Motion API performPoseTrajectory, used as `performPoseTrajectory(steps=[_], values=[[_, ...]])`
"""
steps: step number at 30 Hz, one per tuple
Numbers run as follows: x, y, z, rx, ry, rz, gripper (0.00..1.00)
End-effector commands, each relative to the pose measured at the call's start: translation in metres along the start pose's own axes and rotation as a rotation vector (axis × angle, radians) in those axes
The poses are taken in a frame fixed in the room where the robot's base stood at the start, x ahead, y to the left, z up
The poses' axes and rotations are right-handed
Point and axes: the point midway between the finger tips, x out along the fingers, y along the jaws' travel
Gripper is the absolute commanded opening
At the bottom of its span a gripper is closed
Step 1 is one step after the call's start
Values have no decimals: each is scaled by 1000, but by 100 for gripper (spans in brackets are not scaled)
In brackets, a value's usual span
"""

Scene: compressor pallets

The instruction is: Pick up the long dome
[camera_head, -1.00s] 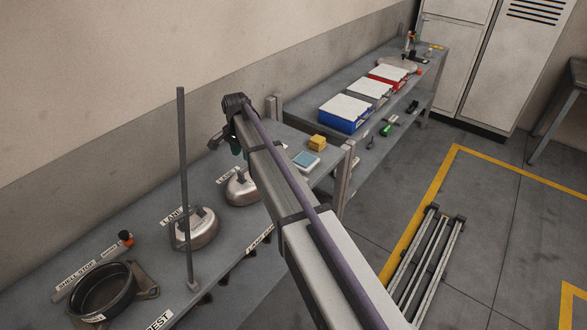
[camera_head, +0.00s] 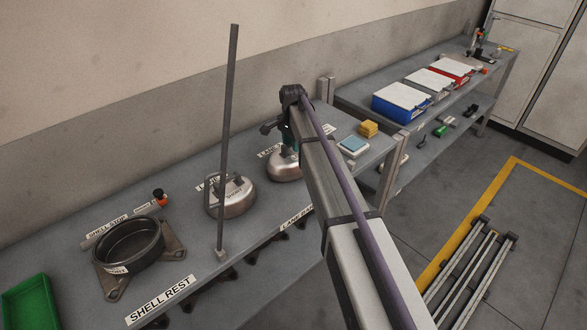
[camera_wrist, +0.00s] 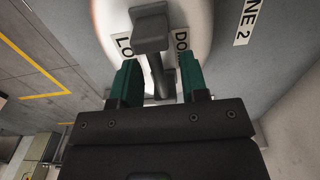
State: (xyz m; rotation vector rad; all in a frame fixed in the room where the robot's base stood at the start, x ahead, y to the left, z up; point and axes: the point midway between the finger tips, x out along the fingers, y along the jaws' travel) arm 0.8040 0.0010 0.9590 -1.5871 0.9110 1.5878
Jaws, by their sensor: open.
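The long dome (camera_wrist: 207,14) is a rounded metal shell with a dark grey T-shaped handle on top. Its label, partly covered, shows "LO" and "DO" in the wrist view. In the head view the dome (camera_head: 282,168) sits on the bench, partly hidden behind my arm. My gripper (camera_wrist: 156,66) is open, its two green fingers on either side of the handle's stem with gaps showing. I cannot tell whether the fingers touch the dome. In the head view my gripper (camera_head: 291,141) is mostly hidden, just above the dome.
A second metal dome (camera_head: 232,200) stands left on the bench, behind a tall upright rod (camera_head: 228,140). A black ring-shaped shell (camera_head: 130,243) and a green tray (camera_head: 32,302) are farther left. A yellow block (camera_head: 368,129) and a blue-topped block (camera_head: 353,146) lie right.

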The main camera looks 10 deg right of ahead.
Motion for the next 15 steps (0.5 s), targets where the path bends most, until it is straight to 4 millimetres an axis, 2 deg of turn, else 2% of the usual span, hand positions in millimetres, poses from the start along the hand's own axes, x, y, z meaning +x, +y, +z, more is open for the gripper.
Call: performPoseTrajectory(steps=[1,7,15], values=[[12,0,0,0,0,0,41],[7,0,0,0,0,0,41],[7,0,0,0,0,0,16]])
